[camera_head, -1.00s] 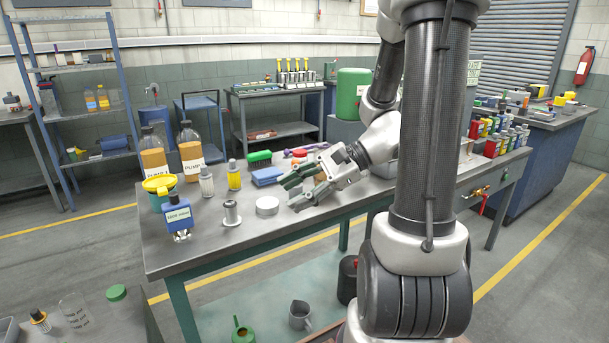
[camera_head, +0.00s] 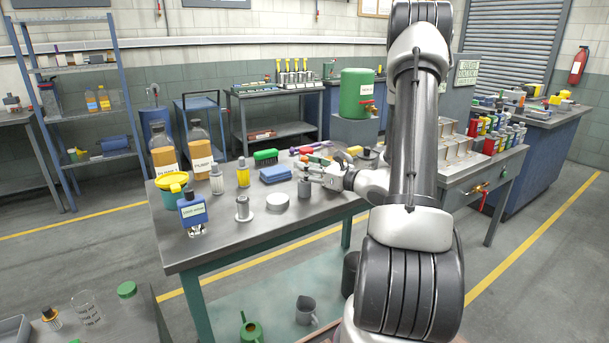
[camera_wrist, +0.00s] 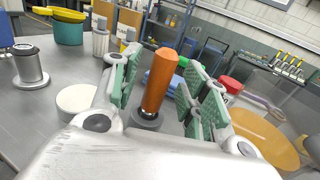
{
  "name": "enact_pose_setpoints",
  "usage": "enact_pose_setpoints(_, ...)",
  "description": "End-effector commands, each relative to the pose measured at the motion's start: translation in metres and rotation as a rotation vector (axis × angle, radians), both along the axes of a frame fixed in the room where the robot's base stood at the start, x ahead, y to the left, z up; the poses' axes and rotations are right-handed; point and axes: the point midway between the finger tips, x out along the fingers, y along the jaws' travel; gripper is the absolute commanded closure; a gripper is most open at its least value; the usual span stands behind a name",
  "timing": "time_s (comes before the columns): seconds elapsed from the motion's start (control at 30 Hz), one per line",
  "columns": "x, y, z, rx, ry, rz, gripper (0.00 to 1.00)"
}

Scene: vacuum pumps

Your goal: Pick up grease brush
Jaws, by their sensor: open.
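An upright orange handle (camera_wrist: 160,80), which looks like that of the grease brush, rises from a dark grey round pot (camera_wrist: 146,121) in the wrist view. The brush's lower end is hidden in the pot. My gripper (camera_wrist: 157,90) is open, with one green-padded finger on each side of the handle; I see no clear contact. In the head view my gripper (camera_head: 308,171) is low over the workbench, with the grey pot (camera_head: 305,188) just below it. The handle is hard to make out there.
On the workbench (camera_head: 240,250), a white round lid (camera_head: 278,200), a metal flanged tube (camera_head: 242,208) and a blue cloth (camera_head: 275,174) lie close to the left. A green scrub brush (camera_head: 265,157) is behind. A tan round disc (camera_wrist: 262,138) is at the right in the wrist view.

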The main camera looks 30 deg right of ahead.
Motion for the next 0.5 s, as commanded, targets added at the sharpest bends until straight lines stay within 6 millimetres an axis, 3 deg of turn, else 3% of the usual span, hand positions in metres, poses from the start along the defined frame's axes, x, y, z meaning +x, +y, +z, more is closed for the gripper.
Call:
enact_pose_setpoints(0.33,0.0096,0.0047,0.0000,0.000,0.000,0.000,0.57)
enact_pose_setpoints(0.5,0.0095,0.0047,0.0000,0.000,0.000,0.000,0.88)
